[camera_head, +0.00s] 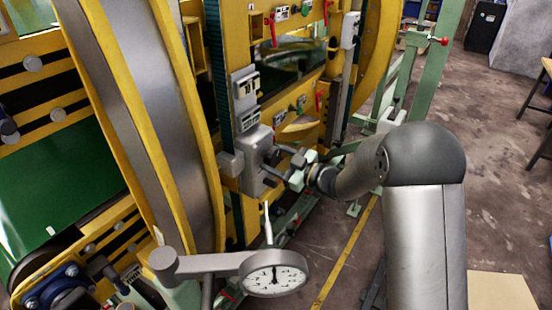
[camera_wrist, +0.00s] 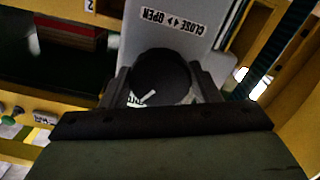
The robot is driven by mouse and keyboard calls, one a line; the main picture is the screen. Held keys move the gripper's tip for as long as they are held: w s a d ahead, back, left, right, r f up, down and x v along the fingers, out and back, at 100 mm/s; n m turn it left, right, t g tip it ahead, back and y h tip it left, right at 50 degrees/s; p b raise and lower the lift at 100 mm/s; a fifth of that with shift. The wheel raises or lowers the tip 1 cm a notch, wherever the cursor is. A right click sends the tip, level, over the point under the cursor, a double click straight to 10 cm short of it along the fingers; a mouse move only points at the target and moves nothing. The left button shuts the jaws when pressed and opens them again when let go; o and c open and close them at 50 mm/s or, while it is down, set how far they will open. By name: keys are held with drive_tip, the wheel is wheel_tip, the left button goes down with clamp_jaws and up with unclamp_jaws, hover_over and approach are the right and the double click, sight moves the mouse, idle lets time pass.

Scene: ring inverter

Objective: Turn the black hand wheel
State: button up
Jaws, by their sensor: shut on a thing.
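The black hand wheel (camera_wrist: 160,72) shows in the wrist view as a dark round knob with a white mark near its lower edge. It sits on a grey plate (camera_wrist: 200,48) with a CLOSE/OPEN label that reads upside down. My gripper (camera_wrist: 161,88) is shut on the wheel, with one finger on each side of it. In the head view my gripper (camera_head: 277,168) is at the grey box (camera_head: 256,148) on the yellow frame. I cannot make out the wheel there.
A dial gauge (camera_head: 274,274) on a grey arm stands in front, below my gripper. A large yellow and grey ring (camera_head: 165,110) rises at the left. Red levers (camera_head: 273,30) and small knobs are on the yellow panel behind. Open floor (camera_head: 490,150) lies to the right.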

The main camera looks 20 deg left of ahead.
drive_tip(key=m+p, duration=0.2)
drive_tip(key=m, duration=0.3)
drive_tip(key=shift+r+m, duration=0.1)
drive_tip(key=shift+m, duration=0.2)
drive_tip(key=m+p, duration=0.2)
drive_tip(key=m, duration=0.2)
drive_tip(key=shift+s, duration=0.1)
drive_tip(key=shift+m+p, duration=0.5)
drive_tip(key=shift+m, duration=0.4)
drive_tip(key=o, duration=1)
drive_tip(key=b+v, duration=0.2)
drive_tip(key=v, duration=1.5)
drive_tip(key=shift+s+d+b, duration=0.15)
drive_tip(key=shift+d+b, duration=0.05)
drive_tip(key=shift+b, duration=0.2)
